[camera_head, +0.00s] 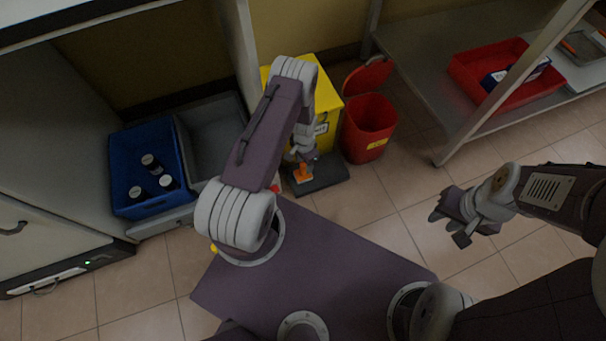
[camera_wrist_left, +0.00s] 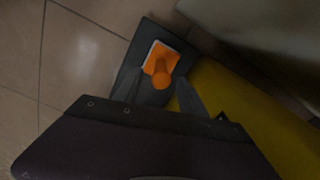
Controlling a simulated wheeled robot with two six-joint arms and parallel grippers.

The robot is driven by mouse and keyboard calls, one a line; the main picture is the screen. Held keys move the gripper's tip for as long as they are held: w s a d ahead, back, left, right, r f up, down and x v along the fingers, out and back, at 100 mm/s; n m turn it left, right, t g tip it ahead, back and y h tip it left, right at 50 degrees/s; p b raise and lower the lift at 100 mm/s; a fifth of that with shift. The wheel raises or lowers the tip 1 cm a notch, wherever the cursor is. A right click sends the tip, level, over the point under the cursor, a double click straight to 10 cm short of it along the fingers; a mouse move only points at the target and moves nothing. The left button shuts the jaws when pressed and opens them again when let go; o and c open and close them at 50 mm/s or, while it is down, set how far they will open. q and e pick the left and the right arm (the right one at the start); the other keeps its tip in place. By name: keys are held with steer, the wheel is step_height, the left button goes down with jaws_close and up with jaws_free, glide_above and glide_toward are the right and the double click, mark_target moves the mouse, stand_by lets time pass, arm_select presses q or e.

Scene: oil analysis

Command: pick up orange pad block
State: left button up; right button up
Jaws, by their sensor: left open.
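The orange pad block (camera_head: 303,172) stands on a dark flat base (camera_head: 327,176) on the floor, in front of the yellow bin. In the left wrist view the block (camera_wrist_left: 160,63) shows an orange knob above a flat orange part with a white edge. My left gripper (camera_head: 301,157) is directly above it, pointing down. In the left wrist view its two fingers (camera_wrist_left: 159,92) are apart, with the knob just ahead between them; contact cannot be made out. My right gripper (camera_head: 448,228) hangs over the floor at the right, its fingers apart and empty.
The yellow bin (camera_head: 328,104) is close behind the left gripper. A red bin (camera_head: 368,128) with a raised lid stands to its right. A blue crate (camera_head: 120,160) with several dark bottles and a grey crate (camera_head: 205,128) are at the left. A metal table (camera_head: 425,75) carries a red tray (camera_head: 470,72).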

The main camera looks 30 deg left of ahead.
mark_target(303, 169)
arm_select(q)
steer(key=f+b, duration=0.4)
steer(key=f, duration=0.1)
steer(key=shift+s+a, duration=0.1)
steer(key=shift+s, duration=0.1)
steer(key=shift+r, duration=0.1)
steer(key=shift+c, duration=0.6)
jaws_close()
steer(key=shift+r+p, duration=0.15)
steer(key=shift+p, duration=0.15)
step_height(303, 169, up, 18)
steer(key=p, duration=1)
